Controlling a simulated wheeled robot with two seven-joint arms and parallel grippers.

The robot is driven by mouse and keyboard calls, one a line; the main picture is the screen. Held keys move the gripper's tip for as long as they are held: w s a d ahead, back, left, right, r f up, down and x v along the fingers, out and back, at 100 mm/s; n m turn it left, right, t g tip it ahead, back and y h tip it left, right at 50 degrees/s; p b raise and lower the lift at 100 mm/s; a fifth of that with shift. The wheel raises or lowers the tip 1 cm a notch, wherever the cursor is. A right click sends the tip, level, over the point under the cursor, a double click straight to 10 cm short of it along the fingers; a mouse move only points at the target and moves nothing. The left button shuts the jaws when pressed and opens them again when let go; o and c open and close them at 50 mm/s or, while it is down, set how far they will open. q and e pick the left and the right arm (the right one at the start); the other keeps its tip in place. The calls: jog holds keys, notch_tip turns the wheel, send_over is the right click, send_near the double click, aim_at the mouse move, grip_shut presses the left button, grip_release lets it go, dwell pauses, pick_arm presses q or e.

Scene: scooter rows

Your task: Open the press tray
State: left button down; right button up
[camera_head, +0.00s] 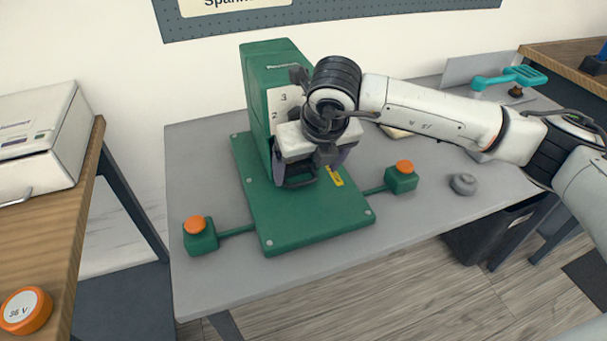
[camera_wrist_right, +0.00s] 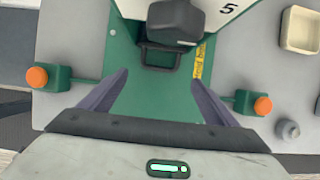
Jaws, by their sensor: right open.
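The green press (camera_head: 262,90) stands on a grey table, with numbers on its pale front panel. Its green base plate (camera_head: 305,225) reaches forward. The press tray (camera_wrist_right: 160,62) shows in the right wrist view as a dark frame with a handle bar, low under the dark press head (camera_wrist_right: 175,22). In the head view my right gripper (camera_head: 314,172) hangs in front of the press and partly hides the tray. Its two fingers are spread, with nothing between them. In the wrist view the fingertips lie on either side, nearer than the handle. My left gripper is not in view.
Orange-topped button boxes stand left (camera_head: 200,237) and right (camera_head: 401,178) of the base plate. A grey knob (camera_head: 463,184) sits farther right. A pale dish (camera_wrist_right: 300,30) lies at the right in the wrist view. The table's front strip is clear.

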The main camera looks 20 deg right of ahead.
aim_at(302, 184)
jog(key=x, duration=0.5)
jog(key=shift+a, duration=0.1)
jog(key=c, duration=1.5)
jog(key=shift+s, duration=0.15)
